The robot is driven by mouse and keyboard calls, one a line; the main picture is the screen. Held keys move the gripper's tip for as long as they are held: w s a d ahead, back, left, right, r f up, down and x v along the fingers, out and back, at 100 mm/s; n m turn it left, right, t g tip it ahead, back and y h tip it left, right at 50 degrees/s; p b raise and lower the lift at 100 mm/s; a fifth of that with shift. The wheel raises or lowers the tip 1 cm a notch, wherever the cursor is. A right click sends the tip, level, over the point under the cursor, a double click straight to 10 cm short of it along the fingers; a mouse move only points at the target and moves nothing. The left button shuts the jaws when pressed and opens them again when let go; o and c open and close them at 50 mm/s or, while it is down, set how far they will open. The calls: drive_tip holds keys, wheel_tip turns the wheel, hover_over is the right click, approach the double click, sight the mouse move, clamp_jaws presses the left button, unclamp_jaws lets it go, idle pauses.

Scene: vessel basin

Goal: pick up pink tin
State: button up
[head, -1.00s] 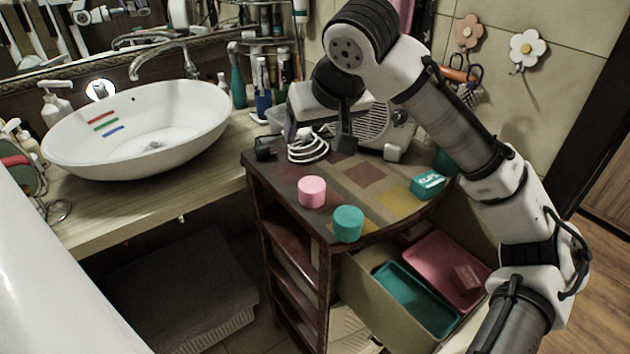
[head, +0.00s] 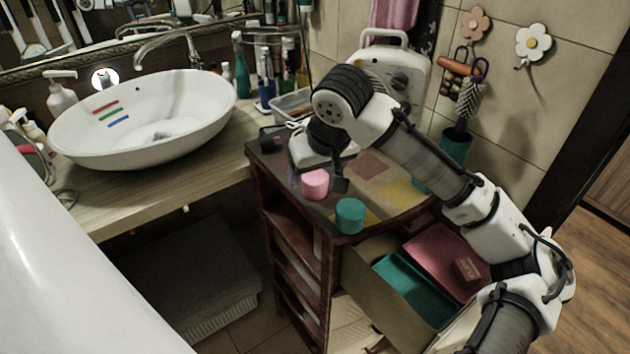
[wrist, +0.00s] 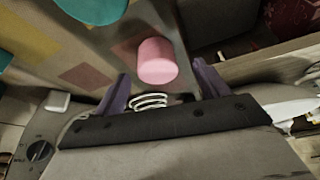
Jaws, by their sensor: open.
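The pink tin (head: 315,185) stands upright on the dark-framed cabinet top, near its left front edge. My gripper (head: 320,186) is low over the cabinet beside the tin, partly in front of it. In the wrist view my open gripper (wrist: 160,70) has a purple finger on either side. The pink tin (wrist: 156,62) shows between and just beyond the fingertips, with no clear contact.
A teal tin (head: 350,215) stands close by at the front right of the cabinet top. A white coiled cable (wrist: 150,101) lies behind the pink tin. An open drawer (head: 372,292) with teal and pink trays juts out below. The white basin (head: 75,140) is at left.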

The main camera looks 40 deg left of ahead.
sight(316, 177)
drive_tip(key=shift+x, duration=1.7)
drive_tip(key=shift+w, duration=0.15)
drive_tip(key=shift+c, duration=0.2)
drive_tip(key=c, duration=1)
drive_tip(key=shift+r, duration=0.15)
